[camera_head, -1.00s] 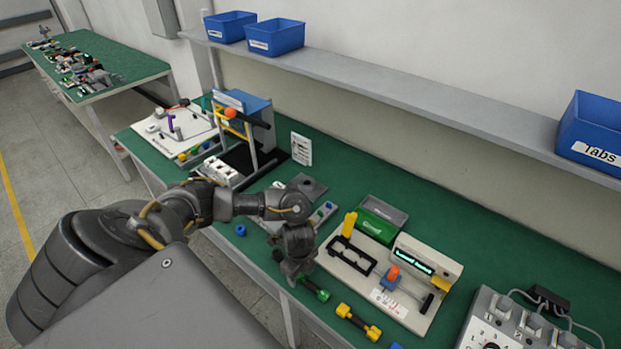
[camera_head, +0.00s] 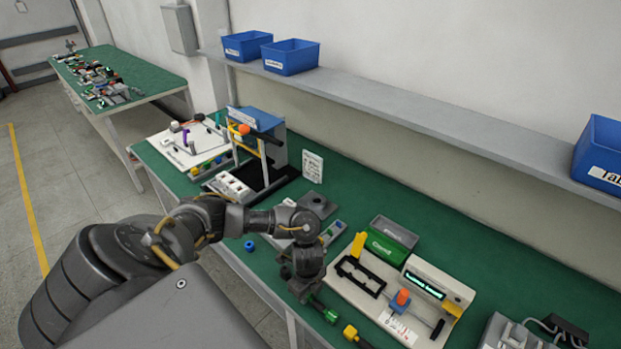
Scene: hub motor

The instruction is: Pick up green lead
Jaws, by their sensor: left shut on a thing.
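The green lead (camera_head: 329,315) is a short dark piece with a bright green end, at the front edge of the green workbench. My left gripper (camera_head: 308,296) points down at the lead's dark end and is shut on it. The wrist hides part of the fingers and of the lead. I cannot tell whether the lead is clear of the bench top. My right gripper is out of view.
A yellow lead (camera_head: 351,333) lies just right of the green one. Behind stands a white test fixture (camera_head: 372,302) with an orange knob and a lit display. A green bin (camera_head: 388,244) is behind it. A blue cap (camera_head: 249,246) lies left.

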